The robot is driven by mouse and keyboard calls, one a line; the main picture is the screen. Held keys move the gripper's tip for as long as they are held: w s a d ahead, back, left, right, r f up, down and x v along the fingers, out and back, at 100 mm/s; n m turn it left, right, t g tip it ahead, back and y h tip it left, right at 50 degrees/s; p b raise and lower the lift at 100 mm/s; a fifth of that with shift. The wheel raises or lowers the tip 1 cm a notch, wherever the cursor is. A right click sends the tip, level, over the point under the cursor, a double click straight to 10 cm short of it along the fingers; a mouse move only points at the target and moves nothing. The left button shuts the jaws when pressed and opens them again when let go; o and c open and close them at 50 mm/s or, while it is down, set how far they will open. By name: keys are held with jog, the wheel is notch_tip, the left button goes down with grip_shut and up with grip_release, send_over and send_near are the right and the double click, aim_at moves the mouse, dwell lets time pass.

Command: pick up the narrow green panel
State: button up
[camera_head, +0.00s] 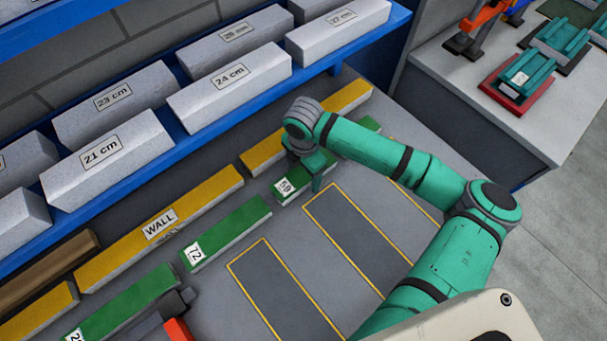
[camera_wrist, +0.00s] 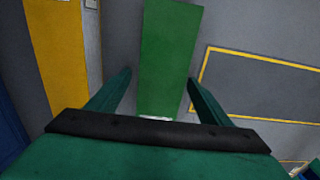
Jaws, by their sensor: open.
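A green panel labelled 59 (camera_head: 299,189) lies on the grey floor surface, partly hidden behind my arm. My gripper (camera_head: 317,174) is over this panel, pointing down. In the wrist view, a green panel (camera_wrist: 168,55) runs between the two open fingers of my gripper (camera_wrist: 159,82), with a gap on each side. A green panel labelled 72 (camera_head: 230,234) lies to the left, and another green panel (camera_head: 122,303) lies at the lower left. Which panel is narrowest I cannot tell for certain.
Yellow panels, one marked WALL (camera_head: 170,215), lie behind the green row. A blue shelf (camera_head: 190,147) holds grey blocks above. Yellow-outlined dark areas (camera_head: 343,240) lie empty in front. A bench with a red tray (camera_head: 514,99) stands at the upper right.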

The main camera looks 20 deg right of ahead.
jog(key=shift+s, duration=0.1)
jog(key=shift+c, duration=1.2)
jog(key=c, duration=1)
jog(key=shift+o, duration=0.2)
jog(key=shift+r, duration=0.1)
